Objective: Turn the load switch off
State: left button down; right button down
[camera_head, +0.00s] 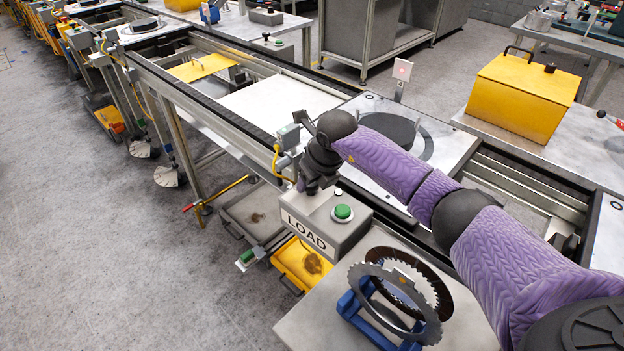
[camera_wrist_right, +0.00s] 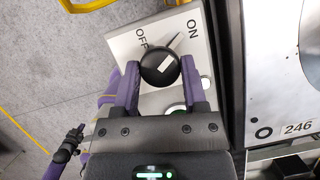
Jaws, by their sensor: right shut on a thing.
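The load switch is a round black knob (camera_wrist_right: 160,65) with a white mark, on a pale panel (camera_wrist_right: 122,44) lettered OFF and ON. In the right wrist view the white mark slants toward the upper right, on the ON side. My right gripper (camera_wrist_right: 161,76) is shut on the knob, one finger on each side. In the head view the grey control box (camera_head: 345,236) carries a LOAD label and a green button (camera_head: 343,212). My right gripper (camera_head: 318,186) is at its top left, hiding the knob there.
A blue stand (camera_head: 361,322) with toothed and plain rings is in front of the box. A conveyor frame (camera_head: 219,119) runs behind it, with a grey disc plate (camera_head: 452,148). A yellow case (camera_head: 523,93) stands at the right. Bare floor (camera_head: 95,250) lies to the left.

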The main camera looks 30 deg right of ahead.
jog(key=n+b, duration=0.1)
jog(key=n, duration=0.1)
jog(key=n+y+b, duration=0.1)
jog(key=n, duration=0.1)
jog(key=shift+d+f+y, duration=0.15)
jog(key=shift+f+y, duration=0.05)
jog(key=shift+y, duration=0.1)
jog(key=n+g+y+b, duration=0.1)
jog(key=n+b, duration=0.2)
jog(key=shift+w+n, duration=0.15)
jog(key=shift+n, duration=0.15)
jog(key=shift+n+g+b, duration=0.4)
jog(key=shift+n+b, duration=0.15)
jog(key=shift+n, duration=0.15)
jog(key=shift+r+n+g+y+b, duration=0.1)
jog(key=shift+n+g+y+b, duration=0.2)
jog(key=shift+n+b, duration=0.55)
pick_arm(q)
jog(key=s+a+f, duration=0.2)
jog(key=s+f, duration=0.1)
jog(key=f, duration=0.4)
jog(key=shift+a+f+g, duration=0.25)
jog(key=shift+f+g, duration=0.15)
pick_arm(e)
jog(key=shift+n, duration=0.25)
jog(key=shift+r, duration=0.1)
pick_arm(q)
jog(key=shift+w, duration=0.1)
